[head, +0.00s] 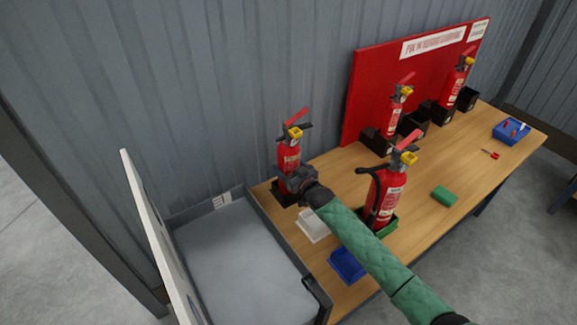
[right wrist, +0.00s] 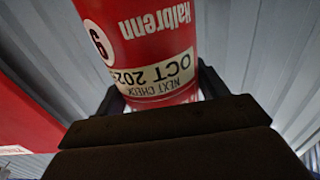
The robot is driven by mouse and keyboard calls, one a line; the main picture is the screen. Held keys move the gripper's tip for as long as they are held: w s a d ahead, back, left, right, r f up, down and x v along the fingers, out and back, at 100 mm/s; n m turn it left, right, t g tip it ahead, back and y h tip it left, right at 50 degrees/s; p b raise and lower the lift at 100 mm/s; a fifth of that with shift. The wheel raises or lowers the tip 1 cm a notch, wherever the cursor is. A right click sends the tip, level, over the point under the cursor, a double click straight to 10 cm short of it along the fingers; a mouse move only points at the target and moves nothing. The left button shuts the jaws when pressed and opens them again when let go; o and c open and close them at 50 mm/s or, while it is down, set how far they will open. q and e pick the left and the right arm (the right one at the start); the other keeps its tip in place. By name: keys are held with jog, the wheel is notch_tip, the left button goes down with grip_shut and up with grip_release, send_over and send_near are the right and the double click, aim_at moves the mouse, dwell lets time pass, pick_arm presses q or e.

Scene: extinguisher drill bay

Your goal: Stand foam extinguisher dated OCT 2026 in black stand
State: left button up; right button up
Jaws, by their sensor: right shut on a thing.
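A red extinguisher (head: 288,155) with a yellow tag and a black-and-red top stands upright at the left end of the table. Its base is at the black stand (head: 285,197); it looks inside, but my gripper partly hides the contact. My right gripper (head: 300,181) is shut on its lower body. In the right wrist view the extinguisher (right wrist: 140,40) shows upside down, with "Kalbrenn" and a pale label (right wrist: 160,73) reading "NEXT CHECK OCT 202" and an unclear last digit. My left gripper is not in view.
A white stand (head: 312,226), a blue stand (head: 347,264) and a green stand (head: 388,226) holding another extinguisher (head: 386,200) are nearby. Two more extinguishers stand by the red board (head: 370,85). A green block (head: 445,196) lies right; a grey tray (head: 230,265) adjoins the left.

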jog(key=shift+f+b, duration=0.4)
jog(key=shift+f, duration=0.05)
dwell(0.4)
dwell(0.3)
